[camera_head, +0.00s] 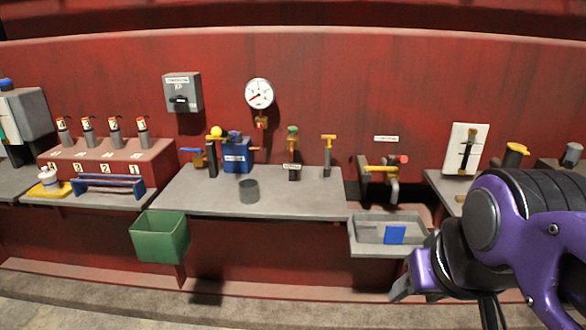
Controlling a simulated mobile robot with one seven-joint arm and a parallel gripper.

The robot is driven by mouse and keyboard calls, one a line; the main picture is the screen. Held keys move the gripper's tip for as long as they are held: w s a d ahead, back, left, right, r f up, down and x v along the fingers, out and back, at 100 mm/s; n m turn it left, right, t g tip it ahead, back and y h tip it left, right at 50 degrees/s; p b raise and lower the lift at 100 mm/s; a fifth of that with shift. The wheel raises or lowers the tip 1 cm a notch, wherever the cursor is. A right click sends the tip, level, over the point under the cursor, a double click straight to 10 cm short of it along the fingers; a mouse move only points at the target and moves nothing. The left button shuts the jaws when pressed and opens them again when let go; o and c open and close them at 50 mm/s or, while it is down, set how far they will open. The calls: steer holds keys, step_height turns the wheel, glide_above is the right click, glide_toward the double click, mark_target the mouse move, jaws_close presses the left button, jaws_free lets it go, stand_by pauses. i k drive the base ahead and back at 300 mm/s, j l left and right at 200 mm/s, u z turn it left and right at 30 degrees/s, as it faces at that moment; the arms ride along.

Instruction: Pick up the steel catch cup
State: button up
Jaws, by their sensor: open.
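The steel catch cup (248,191) is a small dark grey cylinder. My gripper (401,289) shows only in part at the lower right, at the end of my purple and black arm. It is open and well to the right of the cup, apart from it and lower in the picture. Nothing shows between its fingers, and most of it is hidden behind the arm.
Behind the cup are a blue box (237,158) and several valves. A green bin (160,237) hangs at the front left. A grey tray (372,230) with a blue block (395,235) is at the right, by my arm. The bench around the cup is clear.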

mark_target(249, 191)
steer(key=i+j+z, duration=0.1)
steer(key=j, duration=0.25)
steer(key=i+j+z, duration=0.1)
steer(key=i+j, duration=0.15)
steer(key=i+j+z, duration=0.1)
steer(key=j, duration=0.4)
steer(key=i+j+z, duration=0.1)
steer(key=i+j, duration=0.15)
steer(key=j, duration=0.15)
